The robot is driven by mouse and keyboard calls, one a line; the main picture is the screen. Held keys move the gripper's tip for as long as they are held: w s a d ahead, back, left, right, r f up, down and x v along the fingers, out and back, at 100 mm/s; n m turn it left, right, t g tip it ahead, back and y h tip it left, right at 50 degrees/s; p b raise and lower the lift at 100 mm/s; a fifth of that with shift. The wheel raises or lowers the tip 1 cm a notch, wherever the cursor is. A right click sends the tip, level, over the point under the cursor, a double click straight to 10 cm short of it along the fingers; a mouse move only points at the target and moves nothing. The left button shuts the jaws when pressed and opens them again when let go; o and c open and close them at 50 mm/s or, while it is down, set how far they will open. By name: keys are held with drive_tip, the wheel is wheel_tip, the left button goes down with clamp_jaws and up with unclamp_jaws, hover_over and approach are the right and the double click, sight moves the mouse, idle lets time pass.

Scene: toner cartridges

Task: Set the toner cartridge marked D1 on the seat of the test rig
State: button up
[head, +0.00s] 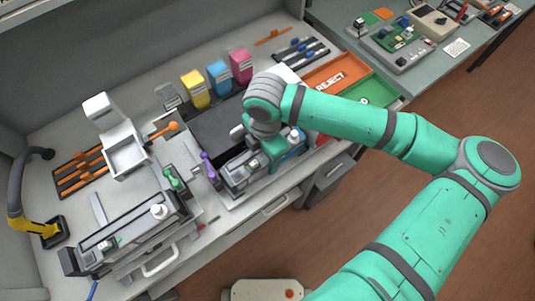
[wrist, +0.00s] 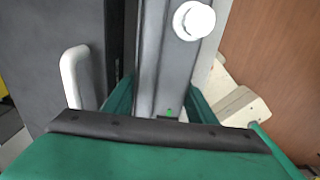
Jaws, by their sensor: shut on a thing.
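My gripper (wrist: 162,105) is shut on a long grey toner cartridge (wrist: 170,62), with one green finger on each side of it. The cartridge has a white round knob and a small green mark. In the head view my gripper (head: 266,160) points down over the front of the bench, and the cartridge (head: 240,176) shows partly beneath it. No D1 marking can be read. Another long grey unit (head: 128,236) with a white knob lies at the front left. I cannot tell which fixture is the test rig, or whether the held cartridge touches anything below.
A dark flat panel (head: 210,130) lies behind my gripper; its white handle (wrist: 76,78) is close to the left finger. Yellow, blue and magenta containers (head: 218,77) stand behind. An orange reject tray (head: 336,76) and a green tray (head: 372,92) are right. Purple (head: 208,163) and green levers (head: 173,178) stand left.

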drive_tip(key=o, duration=1.8)
wheel_tip(320, 180, up, 10)
drive_tip(key=shift+d+f, duration=0.15)
drive_tip(key=shift+r, duration=0.55)
